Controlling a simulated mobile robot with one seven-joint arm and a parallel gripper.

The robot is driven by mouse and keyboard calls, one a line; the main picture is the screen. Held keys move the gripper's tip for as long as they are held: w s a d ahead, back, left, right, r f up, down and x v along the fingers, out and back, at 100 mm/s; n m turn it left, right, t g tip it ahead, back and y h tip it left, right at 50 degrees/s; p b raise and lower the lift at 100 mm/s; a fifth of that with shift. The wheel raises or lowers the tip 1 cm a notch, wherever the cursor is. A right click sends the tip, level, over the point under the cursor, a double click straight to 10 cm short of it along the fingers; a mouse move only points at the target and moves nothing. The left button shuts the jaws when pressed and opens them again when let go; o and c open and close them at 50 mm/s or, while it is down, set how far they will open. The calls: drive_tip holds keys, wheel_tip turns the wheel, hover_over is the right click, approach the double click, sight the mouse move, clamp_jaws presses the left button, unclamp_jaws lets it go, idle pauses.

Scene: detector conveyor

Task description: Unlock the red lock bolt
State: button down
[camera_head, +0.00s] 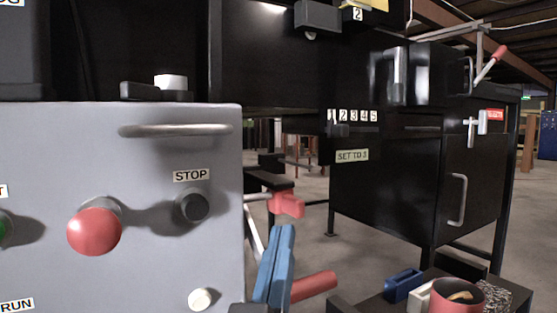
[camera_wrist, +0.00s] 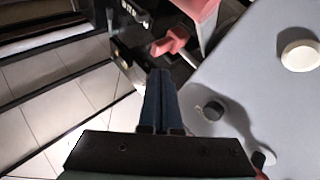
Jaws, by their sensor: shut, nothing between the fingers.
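A red bolt-like handle (camera_head: 288,204) sits at a dark bracket just right of the grey panel in the head view. A red piece of similar shape (camera_wrist: 172,43) shows beyond the fingertips in the wrist view. My gripper (camera_head: 284,229) has blue fingers pressed together, pointing up just below the red handle in the head view. In the wrist view my gripper (camera_wrist: 160,72) is shut and empty, its tips a little short of the red piece. I cannot tell whether they touch. How the bolt sits in its bracket is partly hidden.
The grey panel (camera_head: 60,150) stands close on the left, with a red knob (camera_head: 94,232), a black STOP button (camera_head: 192,207) and a metal handle (camera_head: 176,130). A red cylinder (camera_head: 314,286) lies behind my fingers. A black cabinet (camera_head: 385,195) stands at right.

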drive_tip(key=w+n+g+p, duration=0.1)
drive_tip(key=p, duration=0.4)
drive_tip(key=w+a+n+g+h+p, duration=0.1)
drive_tip(key=g+p, duration=0.1)
drive_tip(key=p, duration=0.2)
drive_tip(key=shift+w+a+p, duration=0.15)
drive_tip(key=shift+w+p, duration=0.1)
drive_tip(key=shift+p, duration=0.15)
drive_tip(key=n+p, duration=0.1)
drive_tip(key=p, duration=0.2)
drive_tip(key=a+n+g+p, duration=0.1)
drive_tip(key=p, duration=0.2)
drive_tip(key=n+h+p, duration=0.1)
drive_tip(key=p, duration=0.2)
drive_tip(key=shift+s+a+f+g, duration=0.2)
drive_tip(key=shift+s+f+g, duration=0.05)
drive_tip(key=shift+s+g, duration=0.15)
drive_tip(key=s+a+r+n+p, duration=0.2)
drive_tip(key=s+n+p, duration=0.6)
drive_tip(key=p, duration=1.2)
drive_tip(key=shift+s+a+r+n+g+y, duration=0.25)
drive_tip(key=shift+s+a+n+g, duration=0.2)
drive_tip(key=shift+a, duration=0.45)
drive_tip(key=shift+w+f, duration=0.1)
drive_tip(key=shift+w, duration=0.1)
